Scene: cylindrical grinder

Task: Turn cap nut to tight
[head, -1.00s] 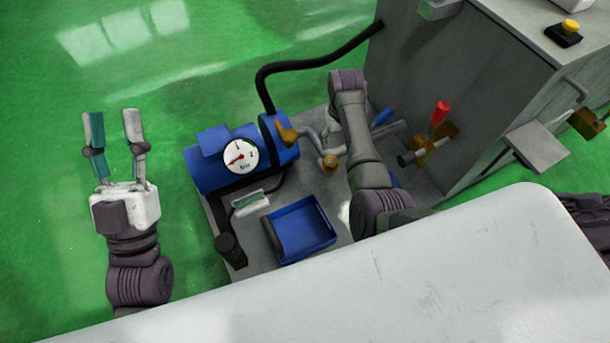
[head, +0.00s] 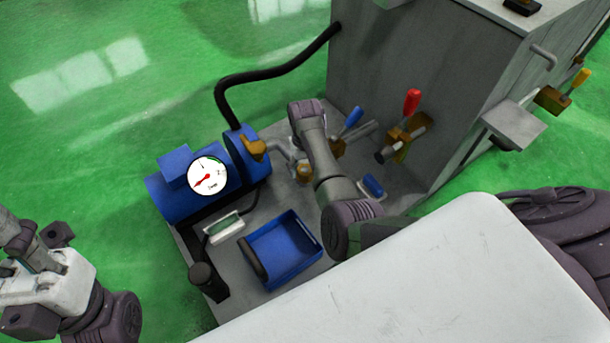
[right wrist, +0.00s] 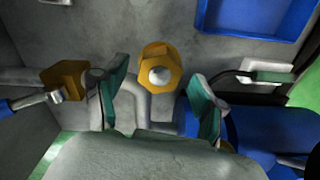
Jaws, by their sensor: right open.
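The brass hexagonal cap nut (right wrist: 160,72) sits by the grey bent pipe in the right wrist view. It also shows in the head view (head: 303,173), just below my right arm's wrist. My right gripper (right wrist: 159,80) is open, with one green-padded finger on each side of the nut and a visible gap to both. In the head view my right arm mostly hides its fingers. My left gripper (head: 38,248) is at the left edge of the head view, partly cut off, far from the nut; its opening is unclear.
A blue pump with a round gauge (head: 207,176) stands left of the nut. A blue tray (head: 283,252) lies on the grey plate in front. A red-handled valve (head: 411,103) is to the right by the grey cabinet (head: 410,60). A black hose (head: 270,72) arches behind.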

